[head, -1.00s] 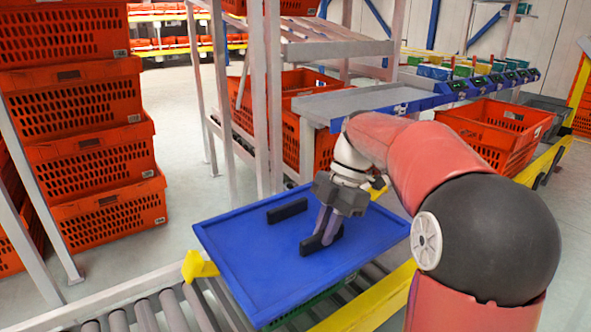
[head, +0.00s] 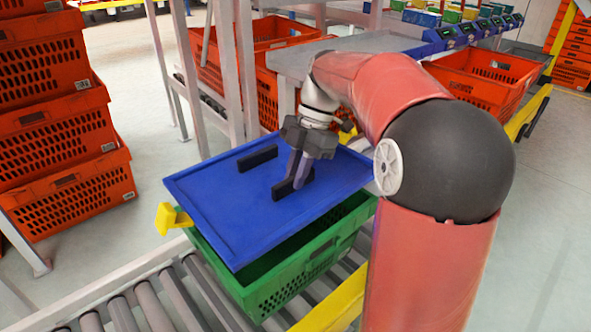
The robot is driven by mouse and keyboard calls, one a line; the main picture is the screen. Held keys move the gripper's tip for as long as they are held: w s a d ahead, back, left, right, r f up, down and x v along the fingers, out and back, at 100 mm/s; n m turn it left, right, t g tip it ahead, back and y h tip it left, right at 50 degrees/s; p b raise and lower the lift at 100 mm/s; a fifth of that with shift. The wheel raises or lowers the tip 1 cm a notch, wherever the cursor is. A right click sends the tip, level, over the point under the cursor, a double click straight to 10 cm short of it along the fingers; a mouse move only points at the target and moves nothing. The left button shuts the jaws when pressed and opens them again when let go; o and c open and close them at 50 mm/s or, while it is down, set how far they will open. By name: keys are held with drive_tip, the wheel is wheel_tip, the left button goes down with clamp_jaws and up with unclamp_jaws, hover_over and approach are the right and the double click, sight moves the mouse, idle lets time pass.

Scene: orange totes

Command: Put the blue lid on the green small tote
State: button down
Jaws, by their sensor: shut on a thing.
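The blue lid (head: 225,210) is a flat rectangular panel with a raised rim and two black handles. My gripper (head: 298,182) is shut on the nearer black handle (head: 281,191) of the lid. The other black handle (head: 258,159) is free. The green small tote (head: 290,283) sits on the roller conveyor under the lid. The lid hangs offset to the upper left of the tote, and a dark gap shows along the tote's near right side. Its inside is mostly hidden by the lid.
The roller conveyor (head: 160,308) has a yellow rail (head: 335,305) on its near right side and a yellow block (head: 170,217) by the lid's left corner. Stacked orange totes (head: 65,190) stand at left. A metal rack post (head: 165,75) rises behind.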

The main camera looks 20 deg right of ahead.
drive_tip(key=shift+f+b, duration=2.5)
drive_tip(key=shift+f, duration=1.05)
drive_tip(key=shift+f, duration=0.35)
drive_tip(key=c, duration=1.3)
unclamp_jaws()
drive_tip(key=shift+r, duration=0.1)
